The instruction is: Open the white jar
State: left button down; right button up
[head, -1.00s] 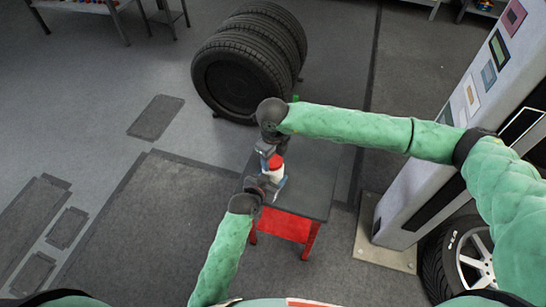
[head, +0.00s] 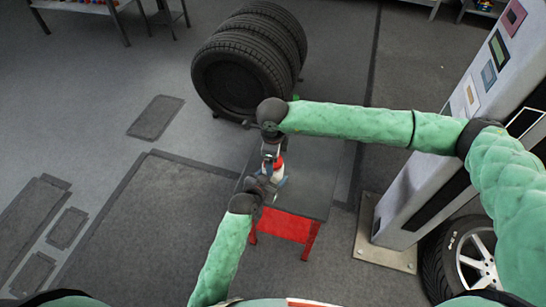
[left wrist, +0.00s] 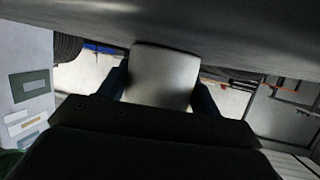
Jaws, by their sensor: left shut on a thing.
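The white jar (head: 277,177) with a red lid (head: 279,162) is at the left part of a dark-topped table. My left gripper (head: 268,185) comes from the front left and is shut on the jar's body. In the left wrist view the pale jar body (left wrist: 165,75) sits between the two dark blue fingers (left wrist: 163,98). My right gripper (head: 271,158) points down from above at the lid and hides part of it. Its fingers are too small and covered to tell whether they are shut on the lid or whether the lid has come loose.
The table (head: 312,185) has a red lower part (head: 285,226) and a bare top to the right. A row of black tyres (head: 240,78) stands behind it. A pale machine column (head: 425,190) and a wheel (head: 470,258) stand at the right. Floor is clear at the left.

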jog(key=shift+r, duration=2.25)
jog(key=shift+c, duration=0.4)
jog(key=shift+s+a+f, duration=0.2)
jog(key=shift+s+f, duration=0.45)
jog(key=shift+s+a, duration=0.2)
jog(key=shift+a, duration=0.1)
jog(key=r+m, duration=0.1)
jog(key=w+r+m, duration=0.1)
jog(key=r, duration=0.2)
jog(key=shift+w+a+r+m+y, duration=0.15)
jog(key=shift+w+m+y, duration=0.1)
jog(key=shift+m+y, duration=0.15)
jog(key=shift+w+d+r+m, duration=0.1)
jog(key=shift+d+r+m, duration=0.1)
jog(key=shift+m, duration=0.2)
jog(key=shift+d+m+h, duration=0.4)
jog(key=shift+d+m, duration=0.05)
jog(key=shift+m, duration=0.55)
jog(key=shift+f, duration=3.95)
